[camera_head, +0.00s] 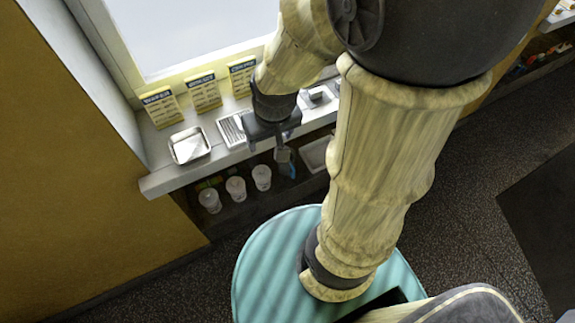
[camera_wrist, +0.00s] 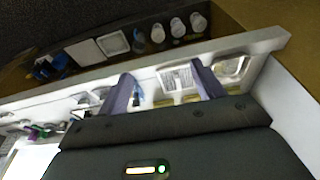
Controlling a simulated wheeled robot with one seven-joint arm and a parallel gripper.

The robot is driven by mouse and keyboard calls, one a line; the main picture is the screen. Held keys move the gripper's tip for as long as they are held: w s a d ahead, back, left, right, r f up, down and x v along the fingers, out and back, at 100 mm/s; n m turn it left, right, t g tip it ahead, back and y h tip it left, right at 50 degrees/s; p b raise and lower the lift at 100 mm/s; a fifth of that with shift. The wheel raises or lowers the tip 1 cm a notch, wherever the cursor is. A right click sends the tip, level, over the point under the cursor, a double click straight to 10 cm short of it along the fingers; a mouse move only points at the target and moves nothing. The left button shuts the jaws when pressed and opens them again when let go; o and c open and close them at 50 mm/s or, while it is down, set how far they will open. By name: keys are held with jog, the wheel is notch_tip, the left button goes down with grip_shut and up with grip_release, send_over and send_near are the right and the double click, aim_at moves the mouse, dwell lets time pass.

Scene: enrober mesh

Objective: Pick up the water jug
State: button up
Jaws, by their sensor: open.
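A small blue-and-pale vessel (camera_head: 291,167), perhaps the water jug, stands on the low shelf under the counter, partly hidden by my gripper and too small to make out clearly. It also shows in the wrist view (camera_wrist: 139,42), beside the row of white tubs. My gripper (camera_head: 271,139) is over the counter's front edge, above and apart from the shelf. In the wrist view its two fingers (camera_wrist: 165,86) are spread apart with nothing held between them.
The white counter (camera_head: 160,181) overhangs the dark shelf. It carries a metal tray (camera_head: 189,145), a wire rack (camera_head: 231,129) and yellow cards (camera_head: 161,106). White tubs (camera_head: 236,188) and a pale bin (camera_head: 316,154) stand on the shelf.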

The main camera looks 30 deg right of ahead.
jog(key=o, duration=0.6)
jog(key=b+x, duration=0.3)
jog(key=shift+s+f, duration=0.35)
jog(key=s+d+f+b+x, duration=0.1)
jog(key=s+b+x, duration=0.1)
jog(key=b+x, duration=1.25)
jog(key=s+b+x, duration=0.2)
jog(key=b+x, duration=1.2)
jog(key=x, duration=0.1)
jog(key=w+d+f+n+t+b, duration=0.1)
jog(key=w+d+f+t+b, duration=0.1)
jog(key=w+d+f, duration=0.4)
jog(key=w+d+f+n+t+b, duration=0.1)
jog(key=w+d+f+t+b, duration=0.2)
jog(key=f, duration=0.5)
jog(key=w+d+f+n+t+b, duration=0.1)
jog(key=w+d+f+t, duration=0.15)
jog(key=w+f, duration=0.4)
jog(key=s+d+f+m+t, duration=0.1)
jog(key=s+f+t, duration=0.1)
jog(key=s+f, duration=0.1)
jog(key=s+d+f+t, duration=0.2)
jog(key=s+f+t, duration=0.1)
jog(key=s+d+f+m+t, duration=0.1)
jog(key=s+d+f+t, duration=0.1)
jog(key=s+f+t, duration=0.1)
jog(key=shift+d+f+m+y, duration=0.1)
jog(key=shift+f+m+y, duration=0.15)
jog(key=shift+m+y, duration=0.05)
